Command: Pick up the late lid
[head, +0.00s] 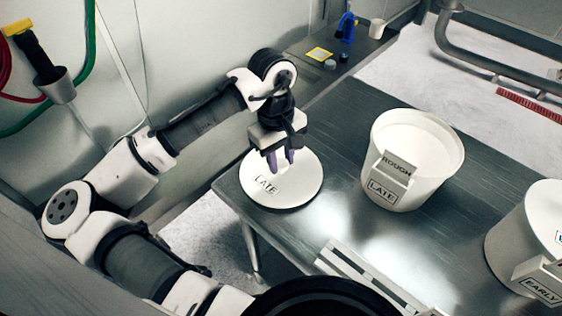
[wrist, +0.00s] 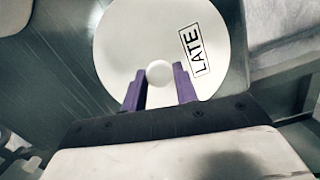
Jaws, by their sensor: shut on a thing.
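The late lid (head: 295,194) is a white disc with a "LATE" label, at the left end of the dark metal table in the head view. It fills the middle of the wrist view (wrist: 130,45), where its round white knob (wrist: 159,73) shows. My gripper (head: 281,160) points down over the lid, its purple fingers at the lid's middle. In the wrist view the fingers (wrist: 160,88) stand on either side of the knob, shut on it. I cannot tell whether the lid touches the table.
A white bucket (head: 430,185) labelled "LATE", with a "ROUGH" tag, stands right of the lid. Another bucket (head: 515,240) labelled "EARLY" is at the right edge. A slotted light plate (head: 365,270) lies at the table's front. Bare table (head: 345,125) lies behind the lid.

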